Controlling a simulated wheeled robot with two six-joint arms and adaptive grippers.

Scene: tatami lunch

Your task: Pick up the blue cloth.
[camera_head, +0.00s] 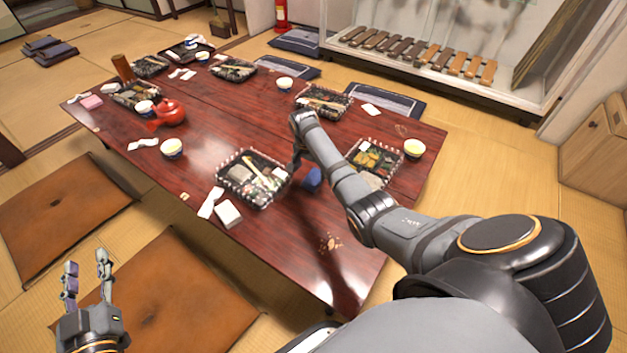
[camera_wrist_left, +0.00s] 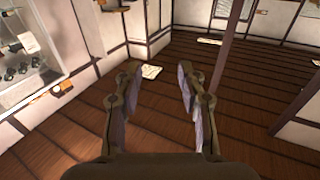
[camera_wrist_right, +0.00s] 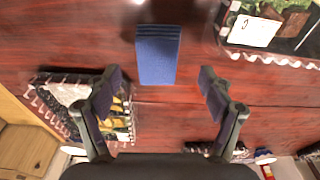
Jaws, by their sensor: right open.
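The blue cloth (camera_head: 312,180) lies on the dark red table (camera_head: 330,248), between two black lunch trays. In the right wrist view the cloth (camera_wrist_right: 157,60) is a folded rectangle just ahead of the fingertips, centred between them. My right gripper (camera_wrist_right: 160,80) is open and empty above the table; in the head view it (camera_head: 296,162) is partly hidden by its own arm, beside the cloth. My left gripper (camera_head: 87,262) is open and empty, low at the left beyond the table's edge. Its open fingers (camera_wrist_left: 160,78) show in the left wrist view.
A lunch tray (camera_head: 226,192) stands left of the cloth, and another (camera_head: 374,178) stands to its right, partly behind my arm. A white cup (camera_head: 414,149) is at the right edge. A red teapot (camera_head: 168,113) stands further left. The near right tabletop is mostly clear.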

